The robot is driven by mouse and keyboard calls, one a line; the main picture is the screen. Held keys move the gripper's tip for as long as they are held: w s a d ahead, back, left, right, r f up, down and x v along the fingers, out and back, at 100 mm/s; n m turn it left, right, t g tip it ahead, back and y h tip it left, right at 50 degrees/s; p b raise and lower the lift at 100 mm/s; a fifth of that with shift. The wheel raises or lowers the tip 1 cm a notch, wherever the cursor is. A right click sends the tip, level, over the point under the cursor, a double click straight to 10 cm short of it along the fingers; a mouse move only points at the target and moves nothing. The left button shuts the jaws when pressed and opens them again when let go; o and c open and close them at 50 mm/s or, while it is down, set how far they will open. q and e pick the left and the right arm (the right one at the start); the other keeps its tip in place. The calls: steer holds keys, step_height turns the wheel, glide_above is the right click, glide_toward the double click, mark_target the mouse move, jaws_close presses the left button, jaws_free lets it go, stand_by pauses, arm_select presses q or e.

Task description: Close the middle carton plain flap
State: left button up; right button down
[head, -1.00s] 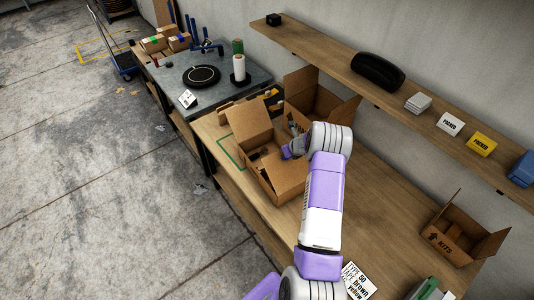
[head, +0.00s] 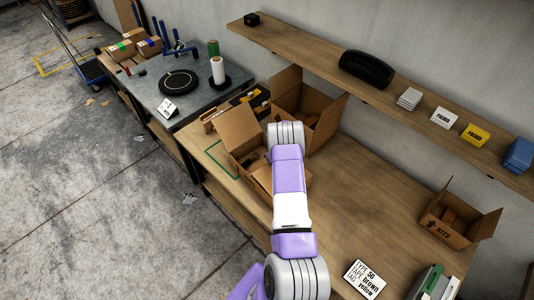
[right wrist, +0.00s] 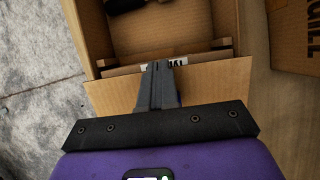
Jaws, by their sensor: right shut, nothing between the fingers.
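An open brown carton (head: 237,128) stands on the wooden bench under my right arm, with a plain flap raised at its left. In the right wrist view, the carton's inside (right wrist: 180,30) shows a dark item at the top. A plain cardboard flap (right wrist: 108,92) spreads out below the opening. My right gripper (right wrist: 158,72) is shut and empty, its fingertips over this flap near the carton's edge. I cannot tell whether they touch it. In the head view, the arm hides this gripper and much of the carton. My left gripper is not in view.
Another open carton (head: 306,105) stands close behind, and a small KITS carton (head: 452,218) sits at the right. A sign card (head: 364,280) lies at the front. A shelf (head: 400,100) runs along the wall. The bench between (head: 355,205) is clear.

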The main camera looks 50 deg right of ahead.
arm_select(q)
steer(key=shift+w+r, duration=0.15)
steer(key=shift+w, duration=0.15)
arm_select(e)
steer(key=shift+f, duration=0.15)
stand_by(0.3)
